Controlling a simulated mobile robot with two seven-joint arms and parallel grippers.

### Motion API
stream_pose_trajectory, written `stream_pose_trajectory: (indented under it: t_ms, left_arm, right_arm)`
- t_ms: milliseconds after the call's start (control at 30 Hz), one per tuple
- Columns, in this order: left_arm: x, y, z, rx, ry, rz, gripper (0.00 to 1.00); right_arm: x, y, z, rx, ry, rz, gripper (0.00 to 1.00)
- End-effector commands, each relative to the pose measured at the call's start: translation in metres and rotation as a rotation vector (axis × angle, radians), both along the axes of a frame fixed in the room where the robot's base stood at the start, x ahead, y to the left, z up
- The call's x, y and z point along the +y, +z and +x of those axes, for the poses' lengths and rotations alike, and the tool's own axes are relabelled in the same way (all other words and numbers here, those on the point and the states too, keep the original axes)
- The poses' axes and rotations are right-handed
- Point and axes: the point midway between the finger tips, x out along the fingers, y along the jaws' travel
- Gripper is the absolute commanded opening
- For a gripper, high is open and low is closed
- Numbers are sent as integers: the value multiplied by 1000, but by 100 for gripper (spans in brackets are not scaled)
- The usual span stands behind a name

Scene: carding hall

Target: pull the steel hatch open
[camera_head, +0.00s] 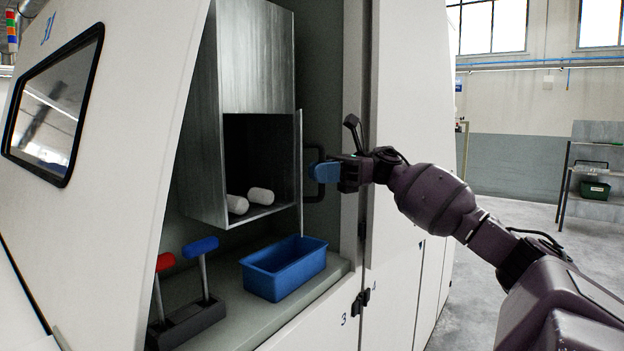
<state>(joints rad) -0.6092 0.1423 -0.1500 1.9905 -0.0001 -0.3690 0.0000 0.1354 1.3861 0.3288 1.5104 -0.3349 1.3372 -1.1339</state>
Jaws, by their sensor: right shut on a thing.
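The steel hatch (299,180) is a thin panel on the right side of the opening of a steel box (257,58). It stands open and shows nearly edge-on. Its black bar handle (314,200) sticks out on the right. My right gripper (325,172), with blue fingertips, is shut on this handle; the fingers hide part of it. Two white rolls lie on the box floor inside, one white roll (260,196) to the right of another white roll (237,204). My left gripper is not in view.
A blue bin (285,268) stands on the ledge below the box. Left of it are a red-topped lever (165,262) and a blue-topped lever (200,248). The machine's pale panel (408,130) is close behind my right gripper. Open floor (515,235) lies at right, before a shelf (598,205).

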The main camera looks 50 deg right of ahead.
Motion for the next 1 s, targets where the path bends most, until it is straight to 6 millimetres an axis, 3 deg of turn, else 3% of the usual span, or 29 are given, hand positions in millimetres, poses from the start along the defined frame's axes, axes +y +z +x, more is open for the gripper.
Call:
stream_pose_trajectory:
  t_ms: [500, 1000]
  left_arm:
    - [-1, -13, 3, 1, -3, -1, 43]
    - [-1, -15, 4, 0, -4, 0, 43]
  right_arm:
    - [-53, 0, -21, 1, -2, 1, 0]
    - [-66, 1, -24, -1, -1, 1, 0]
